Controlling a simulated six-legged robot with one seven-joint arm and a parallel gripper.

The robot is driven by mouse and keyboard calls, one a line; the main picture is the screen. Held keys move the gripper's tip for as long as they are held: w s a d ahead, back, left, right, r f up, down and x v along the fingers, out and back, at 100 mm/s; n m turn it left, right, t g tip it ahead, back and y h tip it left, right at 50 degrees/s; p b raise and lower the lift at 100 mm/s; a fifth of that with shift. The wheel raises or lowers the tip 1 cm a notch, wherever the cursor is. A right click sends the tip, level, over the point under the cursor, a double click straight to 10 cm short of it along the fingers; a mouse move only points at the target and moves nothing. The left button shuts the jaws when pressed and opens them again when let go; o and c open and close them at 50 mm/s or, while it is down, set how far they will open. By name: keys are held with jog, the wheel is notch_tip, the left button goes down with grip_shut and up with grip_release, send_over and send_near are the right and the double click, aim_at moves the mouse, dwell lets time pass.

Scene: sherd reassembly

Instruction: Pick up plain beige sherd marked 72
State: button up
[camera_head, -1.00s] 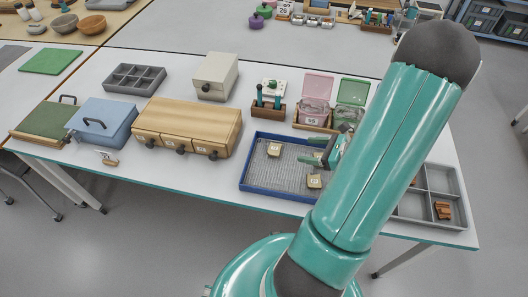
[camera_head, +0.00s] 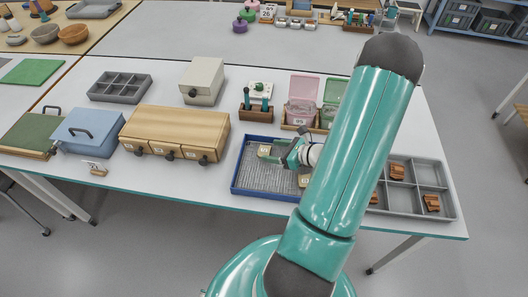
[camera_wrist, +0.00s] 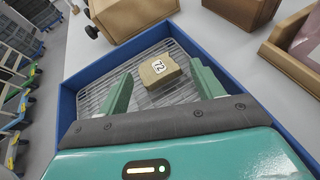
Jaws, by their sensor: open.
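The plain beige sherd marked 72 (camera_wrist: 160,70) lies on the grey ribbed mat of the blue tray (camera_wrist: 68,105). In the wrist view it is ahead of and between the two green fingers of my gripper (camera_wrist: 158,85), which are open and apart from it. In the head view my gripper (camera_head: 279,153) is over the upper part of the blue tray (camera_head: 236,178), and the sherd (camera_head: 264,150) shows beside its fingertips. A second beige sherd (camera_head: 304,180) lies lower right in the tray, partly hidden by my arm.
A wooden drawer box (camera_head: 180,125) stands left of the tray. Behind the tray are a wooden tool holder (camera_head: 256,114) and a pink box (camera_head: 300,112). A grey divided tray (camera_head: 415,180) with brown sherds is at the right.

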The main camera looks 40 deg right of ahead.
aim_at(263, 150)
jog(key=shift+x, duration=2)
jog(key=shift+s+a+f, duration=0.1)
jog(key=shift+a, duration=0.05)
jog(key=c, duration=0.8)
jog(key=shift+o, duration=0.2)
